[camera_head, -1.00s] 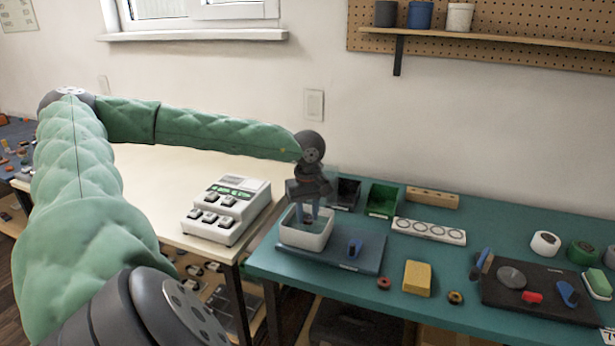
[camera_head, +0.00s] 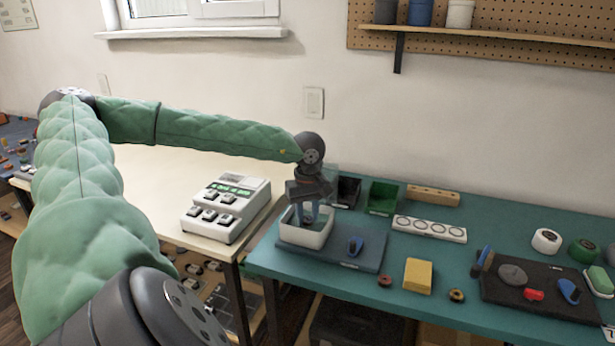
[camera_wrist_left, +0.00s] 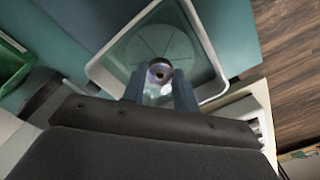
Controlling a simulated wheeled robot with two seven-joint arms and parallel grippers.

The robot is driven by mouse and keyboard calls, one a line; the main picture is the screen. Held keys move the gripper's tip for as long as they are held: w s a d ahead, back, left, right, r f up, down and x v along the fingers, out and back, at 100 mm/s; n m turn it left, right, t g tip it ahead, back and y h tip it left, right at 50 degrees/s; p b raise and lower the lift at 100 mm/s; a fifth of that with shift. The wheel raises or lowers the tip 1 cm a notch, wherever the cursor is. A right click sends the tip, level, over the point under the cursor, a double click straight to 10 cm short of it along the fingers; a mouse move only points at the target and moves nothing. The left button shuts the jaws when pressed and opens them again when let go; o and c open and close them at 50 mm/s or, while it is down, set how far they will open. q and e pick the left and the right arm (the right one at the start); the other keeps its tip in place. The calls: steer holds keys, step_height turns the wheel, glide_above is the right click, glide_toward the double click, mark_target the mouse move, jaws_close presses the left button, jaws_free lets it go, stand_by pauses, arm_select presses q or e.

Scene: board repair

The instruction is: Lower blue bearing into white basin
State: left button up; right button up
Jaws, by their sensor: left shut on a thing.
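The white basin (camera_head: 284,234) stands at the left end of the teal bench, on a blue-grey mat (camera_head: 371,249). My left gripper (camera_head: 307,215) points down into the basin with its blue fingers inside the rim. In the left wrist view, the gripper (camera_wrist_left: 160,84) is shut on a small ring-shaped bearing (camera_wrist_left: 160,67), which looks greyish with a dark centre. The bearing is over the inside of the basin (camera_wrist_left: 204,38); I cannot tell if it touches the floor. In the head view the fingers and rim hide the bearing. My right gripper is not in view.
Black (camera_head: 348,192) and green (camera_head: 382,197) bins stand behind. A white keyed device (camera_head: 226,208) is on the pale table to the left. A yellow block (camera_head: 418,276) lies to the right.

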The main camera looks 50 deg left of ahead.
mark_target(308, 218)
arm_select(q)
steer(key=shift+f+b, duration=0.85)
steer(key=shift+f, duration=0.4)
stand_by(0.8)
steer(key=o, duration=1)
steer(key=shift+r, duration=0.1)
steer(key=shift+r, duration=3.8)
